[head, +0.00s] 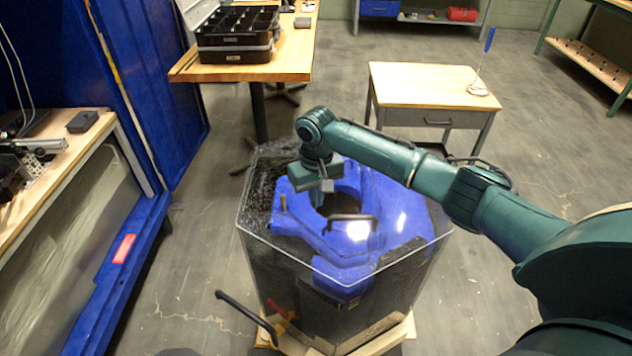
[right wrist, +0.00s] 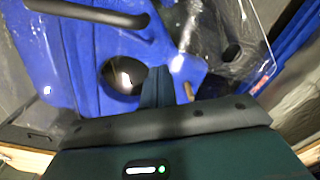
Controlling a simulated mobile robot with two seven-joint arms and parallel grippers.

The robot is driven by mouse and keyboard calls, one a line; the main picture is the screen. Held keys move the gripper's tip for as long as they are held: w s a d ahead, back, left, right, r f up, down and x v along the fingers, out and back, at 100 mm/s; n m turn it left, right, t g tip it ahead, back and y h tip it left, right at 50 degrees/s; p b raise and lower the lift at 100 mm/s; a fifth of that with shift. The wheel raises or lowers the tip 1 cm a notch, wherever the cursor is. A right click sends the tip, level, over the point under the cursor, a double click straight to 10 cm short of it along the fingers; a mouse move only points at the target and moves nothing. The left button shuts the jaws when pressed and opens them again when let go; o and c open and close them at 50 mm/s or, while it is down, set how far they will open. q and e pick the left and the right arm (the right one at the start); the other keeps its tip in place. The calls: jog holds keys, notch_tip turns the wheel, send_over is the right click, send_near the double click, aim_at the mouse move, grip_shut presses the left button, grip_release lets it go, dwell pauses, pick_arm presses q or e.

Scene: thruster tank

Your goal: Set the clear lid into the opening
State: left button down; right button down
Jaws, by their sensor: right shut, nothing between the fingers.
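The clear lid (head: 385,255) is a see-through hexagonal sheet with a dark bar handle (head: 350,218). It lies over the top of the dark hexagonal tank (head: 400,290); I cannot tell whether it sits down in the opening or rests on the rim. A blue thruster body (head: 300,215) with a round dark hole shows through it. My right gripper (head: 327,186) is shut and empty, above the far part of the lid and apart from the handle. In the right wrist view the shut fingers (right wrist: 157,88) show near the hole, and the handle (right wrist: 90,12) is at upper left.
A small wooden table (head: 420,85) stands behind the tank. A larger table (head: 285,65) with a black organizer case (head: 237,28) is at back left. A workbench (head: 70,165) lines the left. Wooden boards (head: 370,335) lie at the tank's foot. Floor to the right is partly clear.

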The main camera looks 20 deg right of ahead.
aim_at(324, 224)
notch_tip(324, 224, down, 2)
jog(key=shift+s+f, duration=0.1)
jog(key=shift+f, duration=0.05)
jog(key=s+p, duration=0.1)
jog(key=s, duration=0.2)
jog(key=shift+d, duration=0.1)
pick_arm(q)
jog(key=shift+a+r, duration=0.15)
jog(key=shift+a, duration=0.1)
pick_arm(e)
jog(key=shift+s, duration=0.45)
pick_arm(q)
jog(key=shift+r, duration=0.15)
